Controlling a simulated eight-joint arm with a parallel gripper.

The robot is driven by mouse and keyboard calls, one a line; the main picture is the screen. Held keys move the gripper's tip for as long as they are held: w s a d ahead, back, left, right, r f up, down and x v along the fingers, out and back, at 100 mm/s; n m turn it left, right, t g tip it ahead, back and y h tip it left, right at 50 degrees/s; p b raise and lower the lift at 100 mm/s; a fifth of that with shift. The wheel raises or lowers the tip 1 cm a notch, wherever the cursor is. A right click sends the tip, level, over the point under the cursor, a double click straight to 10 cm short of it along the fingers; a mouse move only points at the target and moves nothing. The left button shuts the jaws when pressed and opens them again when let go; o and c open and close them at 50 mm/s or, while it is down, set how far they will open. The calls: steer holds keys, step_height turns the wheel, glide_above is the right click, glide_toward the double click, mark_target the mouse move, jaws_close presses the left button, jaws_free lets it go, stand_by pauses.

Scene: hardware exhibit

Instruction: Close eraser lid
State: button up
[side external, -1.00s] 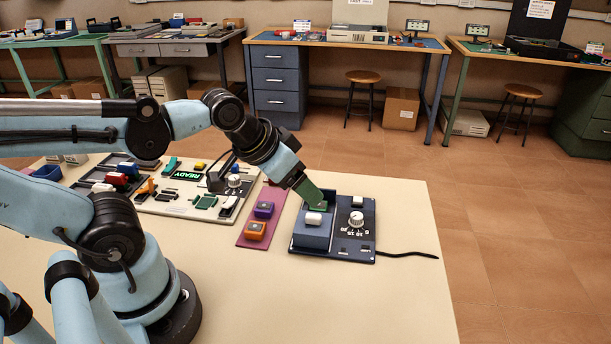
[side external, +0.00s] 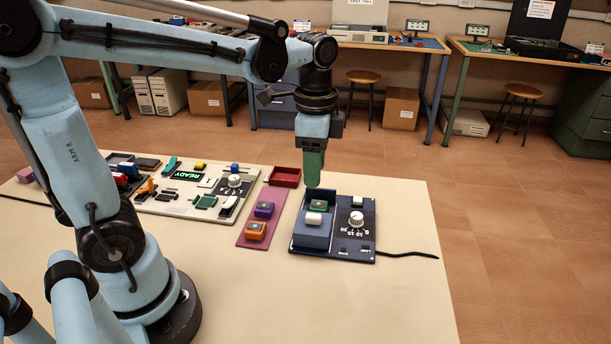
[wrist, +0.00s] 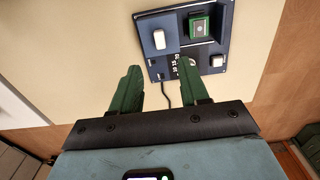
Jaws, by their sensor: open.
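The dark blue eraser (side external: 352,238) lies on the cream table, with a white dial (side external: 356,218) on its right part. Its lid, a blue block with a white handle (side external: 314,219), is at the near left. A green chip (side external: 319,205) sits uncovered behind the lid. In the wrist view the lid (wrist: 159,52) is beside the green chip (wrist: 199,28), which lies in a dark recess. My gripper (side external: 313,184) points down above the eraser's back left, clear of it. In the wrist view my gripper (wrist: 160,66) has its green fingers apart and empty.
A white panel (side external: 190,205) stands further left. A black cable (side external: 405,253) runs right.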

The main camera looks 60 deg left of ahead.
mark_target(314, 214)
step_height(314, 214, down, 11)
steer(key=shift+r, duration=0.1)
stand_by(0.5)
steer(key=shift+c, duration=0.4)
jaws_close()
